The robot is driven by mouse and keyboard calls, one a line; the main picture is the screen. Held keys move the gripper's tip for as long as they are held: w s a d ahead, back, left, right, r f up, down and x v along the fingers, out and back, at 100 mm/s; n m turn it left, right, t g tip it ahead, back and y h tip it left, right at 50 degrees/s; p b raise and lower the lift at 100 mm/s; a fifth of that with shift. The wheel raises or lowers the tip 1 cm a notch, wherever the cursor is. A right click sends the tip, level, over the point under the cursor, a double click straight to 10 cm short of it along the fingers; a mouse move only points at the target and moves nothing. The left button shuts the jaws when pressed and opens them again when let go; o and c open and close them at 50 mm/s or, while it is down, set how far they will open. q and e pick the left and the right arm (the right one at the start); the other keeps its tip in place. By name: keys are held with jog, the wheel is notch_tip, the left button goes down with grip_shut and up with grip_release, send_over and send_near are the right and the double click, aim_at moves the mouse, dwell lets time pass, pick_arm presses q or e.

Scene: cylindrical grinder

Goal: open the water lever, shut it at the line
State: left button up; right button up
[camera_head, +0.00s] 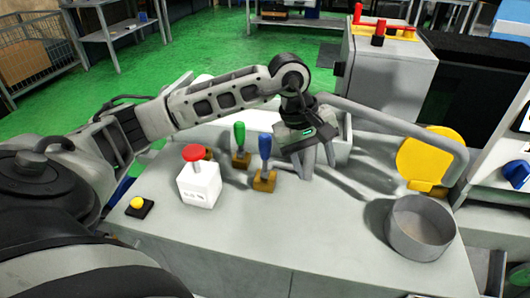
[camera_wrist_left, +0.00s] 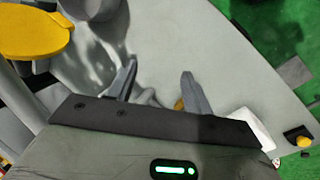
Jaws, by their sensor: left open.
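A blue-handled lever (camera_head: 265,147) and a green-handled lever (camera_head: 239,137) stand upright on brass bases on the grey worktop (camera_head: 250,232). The frames do not mark which one is the water lever. A round grey open container (camera_head: 421,228) stands on the worktop at the right; no line is visible in it. My left gripper (camera_head: 317,168) is open and empty, pointing down to the right of the blue lever, apart from it. In the left wrist view its two fingers (camera_wrist_left: 158,80) are spread, with a small brass-coloured patch behind one finger. My right gripper is not in view.
A white box with a red mushroom button (camera_head: 194,153) stands left of the levers. A yellow button (camera_head: 137,203) is at the left edge. A yellow disc (camera_head: 428,158) and a bent grey pipe (camera_head: 372,115) rise behind the container. The front middle of the worktop is clear.

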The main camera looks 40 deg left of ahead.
aim_at(264, 146)
pick_arm(q)
jog(key=w+a+r+m+y, duration=0.1)
jog(key=a+r+y, duration=0.2)
jog(key=a, duration=0.4)
jog(key=a+r+y, duration=0.3)
jog(key=a, duration=0.4)
jog(key=shift+t, duration=0.5)
jog(key=x, duration=1.5)
jog(key=shift+a+f+b, duration=0.1)
jog(key=shift+f+b, duration=0.2)
jog(key=shift+f, duration=0.05)
grip_shut()
